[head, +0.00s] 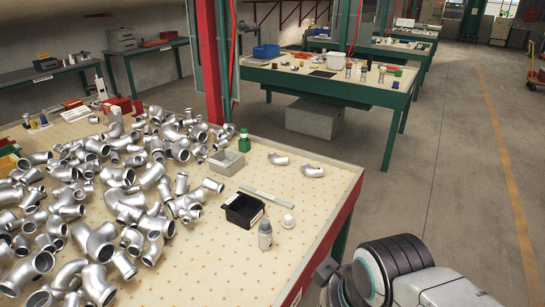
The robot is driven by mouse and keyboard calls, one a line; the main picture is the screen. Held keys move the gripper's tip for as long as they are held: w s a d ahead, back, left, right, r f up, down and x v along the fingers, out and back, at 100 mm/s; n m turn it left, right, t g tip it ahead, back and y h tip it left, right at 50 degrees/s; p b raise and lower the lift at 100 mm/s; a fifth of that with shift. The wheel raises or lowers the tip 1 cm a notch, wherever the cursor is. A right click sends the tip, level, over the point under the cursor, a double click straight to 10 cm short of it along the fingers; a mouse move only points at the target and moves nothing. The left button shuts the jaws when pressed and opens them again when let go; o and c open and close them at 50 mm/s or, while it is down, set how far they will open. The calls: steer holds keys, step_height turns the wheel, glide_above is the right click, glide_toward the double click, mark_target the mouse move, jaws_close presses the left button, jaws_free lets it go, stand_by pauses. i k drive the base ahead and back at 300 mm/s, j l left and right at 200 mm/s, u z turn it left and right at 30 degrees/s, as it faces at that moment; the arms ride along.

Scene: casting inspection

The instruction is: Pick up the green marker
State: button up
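A small upright green object (244,141), which looks like the green marker, stands on the near table (318,205). It is just behind the grey open box and close to the foot of the red post. It is small in the head view, so its exact shape is hard to tell. My arm (385,272) shows at the bottom right, beyond the table's right edge and well apart from the green object. The fingers of my gripper do not show.
Many silver pipe elbows (100,235) cover the table's left half. A grey box (227,162), a black bin (243,209), a ruler (267,195), a bottle (265,235) and a white round piece (288,221) stand right of them. A red post (208,65) rises behind.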

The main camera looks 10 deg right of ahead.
mark_target(244, 133)
steer(key=z, duration=1.55)
steer(key=i+l+z, duration=0.15)
steer(key=z, duration=0.25)
steer(key=i+z, duration=0.35)
steer(key=i+j+u, duration=0.1)
steer(key=i+u, duration=0.2)
steer(key=i, duration=0.55)
steer(key=i+l+u, duration=0.1)
steer(key=i+u, duration=0.25)
steer(key=i, duration=0.5)
steer(key=i+u, duration=0.2)
steer(key=i, duration=0.4)
steer(key=i+l+u, duration=0.2)
steer(key=i, duration=0.4)
steer(key=i+l+u, duration=0.2)
steer(key=i, duration=0.35)
steer(key=i+j+u, duration=0.25)
steer(key=u, duration=0.25)
steer(key=i+u, duration=1)
steer(key=i+l+u, duration=0.1)
steer(key=i+u, duration=0.15)
steer(key=u, duration=0.25)
steer(key=i+j+u, duration=0.2)
steer(key=i+u, duration=1)
steer(key=i+l+u, duration=0.35)
steer(key=i, duration=0.15)
